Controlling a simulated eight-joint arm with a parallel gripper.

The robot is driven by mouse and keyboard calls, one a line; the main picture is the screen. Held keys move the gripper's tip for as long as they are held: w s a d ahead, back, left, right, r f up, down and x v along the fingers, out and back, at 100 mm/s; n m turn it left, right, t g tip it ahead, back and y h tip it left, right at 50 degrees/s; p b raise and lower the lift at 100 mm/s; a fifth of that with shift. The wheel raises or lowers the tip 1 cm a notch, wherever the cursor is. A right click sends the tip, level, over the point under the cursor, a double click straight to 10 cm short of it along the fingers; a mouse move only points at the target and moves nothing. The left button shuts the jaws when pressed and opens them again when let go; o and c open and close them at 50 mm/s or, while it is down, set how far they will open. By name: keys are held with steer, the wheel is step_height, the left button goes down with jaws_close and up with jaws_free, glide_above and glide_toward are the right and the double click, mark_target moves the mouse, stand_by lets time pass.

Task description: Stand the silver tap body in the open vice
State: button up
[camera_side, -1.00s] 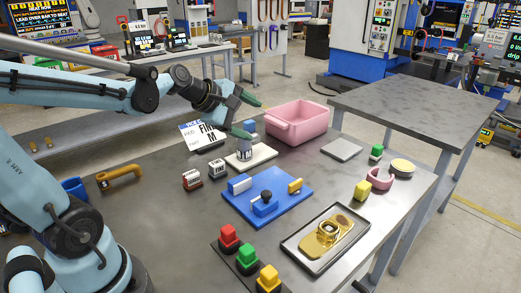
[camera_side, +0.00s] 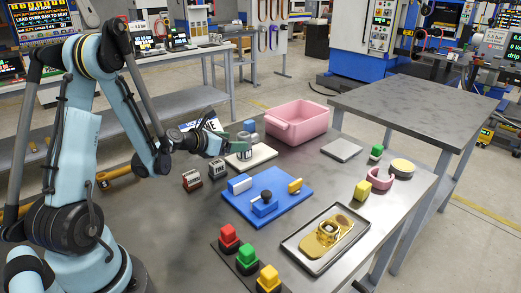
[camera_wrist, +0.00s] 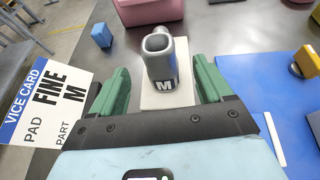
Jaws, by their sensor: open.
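The silver tap body (camera_wrist: 160,60), a hollow grey piece marked M, stands upright on a white pad (camera_wrist: 177,97). In the side view the tap body (camera_side: 242,151) is partly behind my gripper. My gripper (camera_wrist: 161,82) is open, with one green finger on each side of the tap body and gaps between. In the side view my gripper (camera_side: 230,140) is low, just left of and over the pad. The blue fixture plate (camera_side: 240,211), apparently the vice, carries a blue-and-white block, a black knob and a yellow piece. It shows partly in the wrist view (camera_wrist: 250,68).
A card reading VICE CARD, PAD FINE, PART M (camera_wrist: 45,95) lies left of my gripper. A pink bin (camera_side: 300,130) stands behind the pad. Two labelled blocks (camera_side: 192,180) are near my arm. A tray with a gold part (camera_side: 300,255) is at front right.

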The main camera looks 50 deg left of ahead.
steer(key=shift+w+f, duration=0.15)
steer(key=shift+f, duration=0.4)
steer(key=x, duration=0.7)
steer(key=shift+w, duration=0.15)
jaws_close()
